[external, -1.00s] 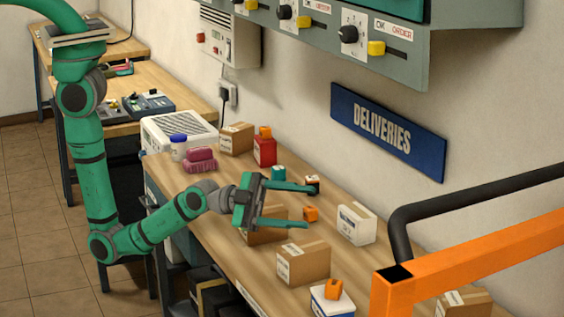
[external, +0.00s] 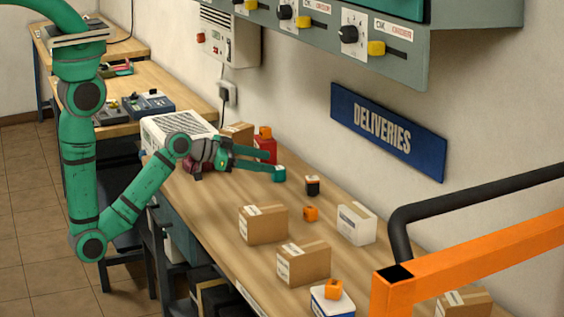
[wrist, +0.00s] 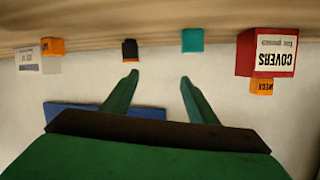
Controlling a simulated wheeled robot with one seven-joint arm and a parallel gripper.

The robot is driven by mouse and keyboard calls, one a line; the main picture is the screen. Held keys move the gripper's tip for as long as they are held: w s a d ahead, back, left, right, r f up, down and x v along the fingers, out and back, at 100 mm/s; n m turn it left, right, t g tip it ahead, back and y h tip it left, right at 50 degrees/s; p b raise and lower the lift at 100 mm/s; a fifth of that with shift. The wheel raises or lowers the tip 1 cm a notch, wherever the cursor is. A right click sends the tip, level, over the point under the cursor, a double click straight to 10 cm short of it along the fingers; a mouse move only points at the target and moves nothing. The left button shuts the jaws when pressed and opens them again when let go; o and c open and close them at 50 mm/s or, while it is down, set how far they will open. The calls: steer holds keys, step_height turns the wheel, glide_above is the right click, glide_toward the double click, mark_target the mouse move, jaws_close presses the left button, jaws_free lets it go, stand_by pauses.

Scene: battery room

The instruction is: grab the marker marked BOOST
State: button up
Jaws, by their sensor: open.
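No label reading BOOST is legible, so I cannot tell which marker bears it. Small block markers stand on the bench: a teal one (external: 279,174), a dark one with an orange part (external: 312,185) and an orange one (external: 310,214). Another orange marker (external: 265,132) is on the red box, and one more (external: 333,289) is on a white-and-blue box. My gripper (external: 270,163) is open and empty, its fingers pointing toward the teal marker. In the wrist view, the teal marker (wrist: 192,41) and dark marker (wrist: 130,50) lie beyond my fingertips (wrist: 159,77).
The red COVERS box (wrist: 267,53) stands close to my gripper, with cartons (external: 263,224) and a white box (external: 356,223) farther along the bench. An orange frame (external: 470,258) crosses the right foreground. Bare wood (external: 225,192) lies in front of my gripper.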

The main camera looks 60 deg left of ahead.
mark_target(279, 174)
steer(key=s+a+n, duration=0.1)
steer(key=a, duration=0.1)
steer(key=s+a+f+n, duration=0.1)
steer(key=a, duration=0.1)
steer(key=a+f+y, duration=0.1)
steer(key=a, duration=0.1)
steer(key=shift+s+a+n+g, duration=0.25)
steer(key=shift+s+n+g, duration=0.15)
steer(key=x, duration=0.5)
steer(key=shift+f, duration=0.15)
steer(key=shift+d+f+x, duration=0.1)
steer(key=shift+x, duration=1.3)
steer(key=shift+d+f+x, duration=0.1)
steer(key=shift+d+x, duration=0.05)
steer(key=shift+x, duration=1.2)
steer(key=shift+s, duration=0.1)
steer(key=c, duration=1.1)
